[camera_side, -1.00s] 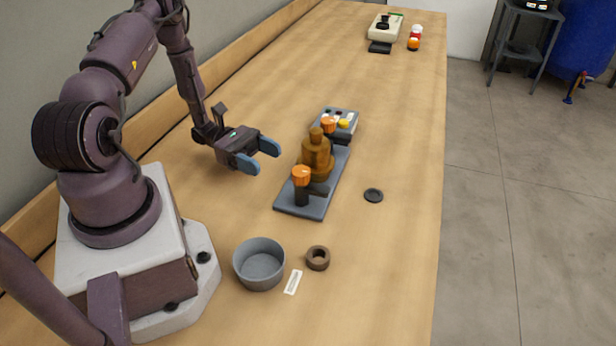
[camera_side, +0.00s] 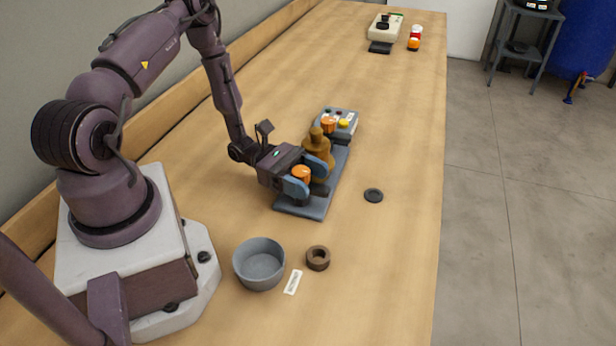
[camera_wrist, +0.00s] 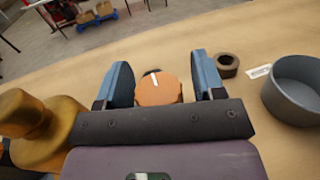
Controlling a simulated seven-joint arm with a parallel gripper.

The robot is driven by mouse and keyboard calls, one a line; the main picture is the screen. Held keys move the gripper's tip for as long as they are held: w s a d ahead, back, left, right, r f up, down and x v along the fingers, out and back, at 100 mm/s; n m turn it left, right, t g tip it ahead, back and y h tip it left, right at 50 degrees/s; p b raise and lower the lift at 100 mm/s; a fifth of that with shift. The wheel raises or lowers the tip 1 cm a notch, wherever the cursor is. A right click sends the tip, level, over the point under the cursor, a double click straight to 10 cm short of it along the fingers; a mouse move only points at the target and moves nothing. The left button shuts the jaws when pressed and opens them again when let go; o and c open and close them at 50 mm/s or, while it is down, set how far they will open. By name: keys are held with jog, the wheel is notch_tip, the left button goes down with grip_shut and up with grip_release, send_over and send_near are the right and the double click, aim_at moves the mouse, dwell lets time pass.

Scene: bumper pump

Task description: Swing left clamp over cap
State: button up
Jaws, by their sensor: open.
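The fixture is a grey base plate (camera_side: 306,207) with a bronze-coloured pump body and cap (camera_side: 317,145) in its middle. An orange-topped clamp (camera_side: 300,173) stands at its near end, and another orange knob (camera_side: 328,124) shows at the far end. My gripper (camera_side: 309,179) is open, low over the plate, with its blue fingers on either side of the near orange knob. The pump body (camera_wrist: 45,130) is at left. The clamp's arm is hidden.
A grey bowl (camera_side: 259,264), a brown ring (camera_side: 318,258) and a white label (camera_side: 292,282) lie at the near side. A dark disc (camera_side: 373,195) lies right of the plate. A control box (camera_side: 341,122) stands behind the pump. The table to the right is mostly clear.

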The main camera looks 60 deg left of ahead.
jog(key=c, duration=0.9)
jog(key=shift+c, duration=0.2)
jog(key=shift+n+t+y, duration=0.3)
jog(key=shift+t, duration=0.1)
jog(key=n+t+y, duration=0.4)
jog(key=shift+w+a+t, duration=0.2)
jog(key=shift+a+t, duration=0.05)
jog(key=shift+t, duration=0.15)
jog(key=n+t+y, duration=0.1)
jog(key=y, duration=0.1)
jog(key=n+t+y, duration=0.1)
jog(key=n+y, duration=0.1)
jog(key=n+t+y, duration=0.1)
jog(key=n+y, duration=0.1)
jog(key=y, duration=0.1)
jog(key=shift+w+a, duration=0.1)
jog(key=shift+a, duration=0.15)
jog(key=n+y, duration=0.1)
jog(key=y, duration=0.1)
jog(key=n+y, duration=0.3)
jog(key=y, duration=0.1)
jog(key=shift+a+y, duration=0.35)
jog(key=shift+y, duration=0.05)
jog(key=shift+a+n+g+y, duration=0.15)
jog(key=shift+n+g+y, duration=0.3)
jog(key=shift+n+y, duration=0.85)
jog(key=shift+a+n+g+y, duration=0.15)
jog(key=shift+n+g+y, duration=0.5)
jog(key=shift+y, duration=1.05)
jog(key=shift+n, duration=0.35)
